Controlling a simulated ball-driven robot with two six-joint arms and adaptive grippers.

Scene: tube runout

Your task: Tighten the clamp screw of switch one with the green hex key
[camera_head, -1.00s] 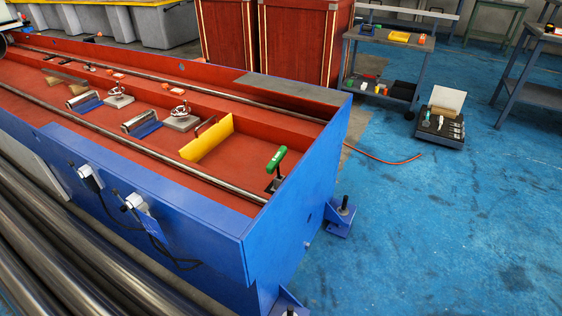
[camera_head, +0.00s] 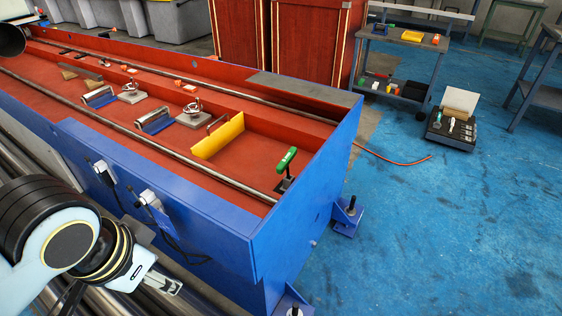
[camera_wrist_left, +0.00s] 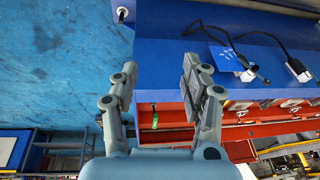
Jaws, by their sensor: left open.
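The green hex key (camera_head: 287,160) has a T-shaped handle and stands in the near right corner of the red-floored trough. It shows in the left wrist view as a small green bar (camera_wrist_left: 154,121) between my fingers, some distance beyond them. Two switches, a left one (camera_head: 103,169) and a right one (camera_head: 149,198), sit on the blue front wall with black cables. I cannot tell which is switch one; their clamp screws are too small to make out. My left gripper (camera_wrist_left: 160,66) is open and empty, in front of the wall at lower left in the head view. My right gripper is not in view.
The blue trough (camera_head: 215,228) has a steel rail along its front. A yellow plate (camera_head: 218,137) stands inside, beside several metal fixtures. Steel tubes lie below the front wall at left. An open case (camera_head: 453,125) sits on the blue floor, which is mostly clear at right.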

